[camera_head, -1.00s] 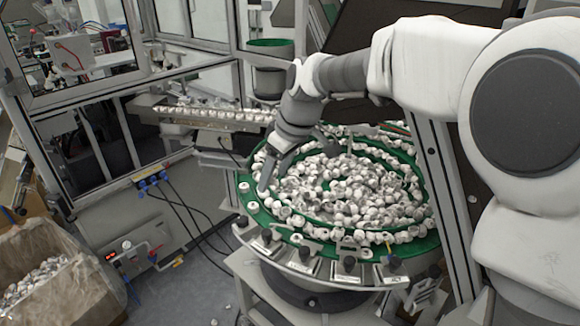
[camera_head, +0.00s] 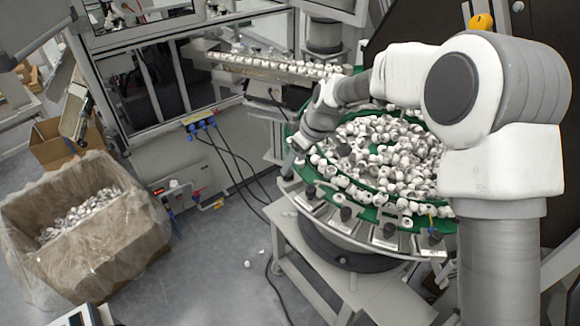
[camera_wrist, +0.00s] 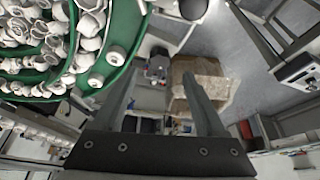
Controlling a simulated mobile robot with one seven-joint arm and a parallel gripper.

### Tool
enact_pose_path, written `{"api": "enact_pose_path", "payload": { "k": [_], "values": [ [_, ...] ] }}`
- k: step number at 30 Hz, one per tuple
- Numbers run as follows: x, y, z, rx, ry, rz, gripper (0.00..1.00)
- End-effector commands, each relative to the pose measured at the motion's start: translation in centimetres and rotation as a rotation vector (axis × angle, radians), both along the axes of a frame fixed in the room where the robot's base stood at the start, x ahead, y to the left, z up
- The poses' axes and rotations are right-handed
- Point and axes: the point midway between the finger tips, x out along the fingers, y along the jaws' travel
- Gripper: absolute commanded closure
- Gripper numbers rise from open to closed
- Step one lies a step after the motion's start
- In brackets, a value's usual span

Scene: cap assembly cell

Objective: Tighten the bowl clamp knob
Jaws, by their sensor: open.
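The green feeder bowl (camera_head: 358,208), full of white caps, stands at the right in the head view. I cannot tell which is the clamp knob meant. My gripper (camera_head: 289,164) is at the bowl's left edge, apart from these knobs. In the wrist view my gripper (camera_wrist: 160,78) has its two fingers spread with nothing between them. The bowl rim (camera_wrist: 122,75) shows at the upper left there.
A lined carton of caps (camera_head: 150,225) stands on the floor at the left. A cap-filled track (camera_head: 265,66) runs behind the bowl. Black cables (camera_head: 235,165) hang beside a grey cabinet (camera_head: 178,178). The floor between carton and bowl stand is mostly clear.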

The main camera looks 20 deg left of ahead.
Motion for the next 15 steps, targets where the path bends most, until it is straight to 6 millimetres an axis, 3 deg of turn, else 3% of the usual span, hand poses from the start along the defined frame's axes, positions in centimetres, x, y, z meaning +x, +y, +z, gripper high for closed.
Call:
{"api": "enact_pose_path", "payload": {
  "k": [7,15],
  "values": [
    [0.4,1.4,-3.5,-0.001,0.002,-0.001,0.27],
    [0.5,1.9,-4.7,0.001,-0.001,-0.001,0.27]
  ]
}}
